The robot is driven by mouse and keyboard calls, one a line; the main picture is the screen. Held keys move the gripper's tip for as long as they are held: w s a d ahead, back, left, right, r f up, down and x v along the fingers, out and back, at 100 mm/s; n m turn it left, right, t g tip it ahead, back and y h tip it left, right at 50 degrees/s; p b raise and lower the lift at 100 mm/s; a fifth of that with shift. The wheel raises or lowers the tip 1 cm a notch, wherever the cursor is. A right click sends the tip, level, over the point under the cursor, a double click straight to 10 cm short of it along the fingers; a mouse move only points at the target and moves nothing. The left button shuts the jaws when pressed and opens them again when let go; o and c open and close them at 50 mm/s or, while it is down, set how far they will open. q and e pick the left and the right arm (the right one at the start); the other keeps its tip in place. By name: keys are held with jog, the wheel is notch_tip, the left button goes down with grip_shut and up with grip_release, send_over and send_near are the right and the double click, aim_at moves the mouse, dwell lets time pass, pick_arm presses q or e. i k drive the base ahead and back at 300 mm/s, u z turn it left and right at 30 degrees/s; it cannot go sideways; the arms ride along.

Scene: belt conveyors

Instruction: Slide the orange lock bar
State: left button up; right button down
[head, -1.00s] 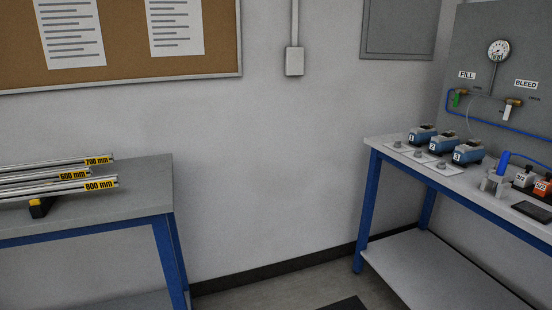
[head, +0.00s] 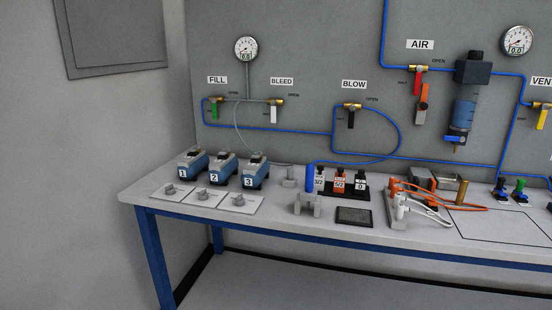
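An orange piece (head: 422,103) hangs on the grey wall panel under the AIR label, directly below the red handle (head: 416,82) of the brass AIR valve. It looks like the orange lock bar, but it is small and I cannot tell exactly how it meets the handle. The red handle points down, away from the OPEN mark. Neither of my grippers is in view.
The long workbench (head: 165,205) below the panel carries blue numbered units (head: 223,165), small labelled blocks (head: 340,180), a dark pad (head: 354,216) and orange and white hoses. A filter unit (head: 466,100) hangs right of the orange piece. Gauges and other valves surround it.

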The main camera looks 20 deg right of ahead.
aim_at(423, 106)
jog(key=z, duration=0.65)
jog(key=i, duration=0.6)
jog(key=z, duration=0.45)
